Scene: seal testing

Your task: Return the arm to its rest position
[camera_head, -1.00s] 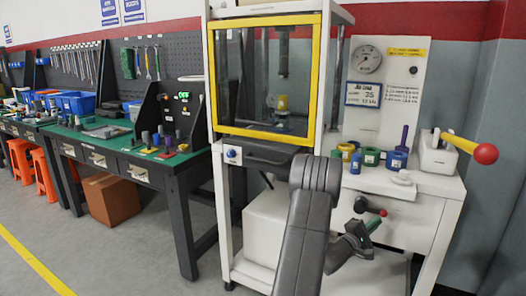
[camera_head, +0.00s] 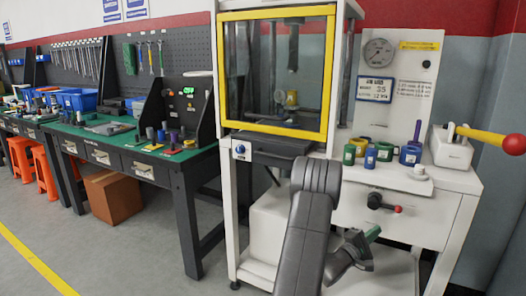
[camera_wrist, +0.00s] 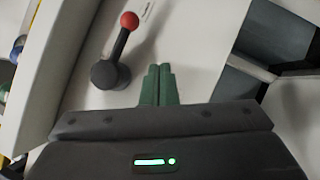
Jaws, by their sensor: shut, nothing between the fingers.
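My gripper (camera_wrist: 158,85) shows in the wrist view with its two green fingers together and nothing between them. In the head view my gripper (camera_head: 373,234) is low in front of the white bench, below the bench top, with my grey arm to its left. A black lever with a red knob (camera_head: 397,209) is on the bench front, just above the gripper. In the wrist view the red-knobbed lever (camera_wrist: 127,22) stands left of the fingers, apart from them.
The press cabinet with a yellow-framed window (camera_head: 276,128) stands left of the white bench top (camera_head: 350,182). Several small colored cylinders stand on the bench. A lever with a red ball (camera_head: 514,144) juts out at right. A green-topped workbench (camera_head: 100,135) is at left, with open floor before it.

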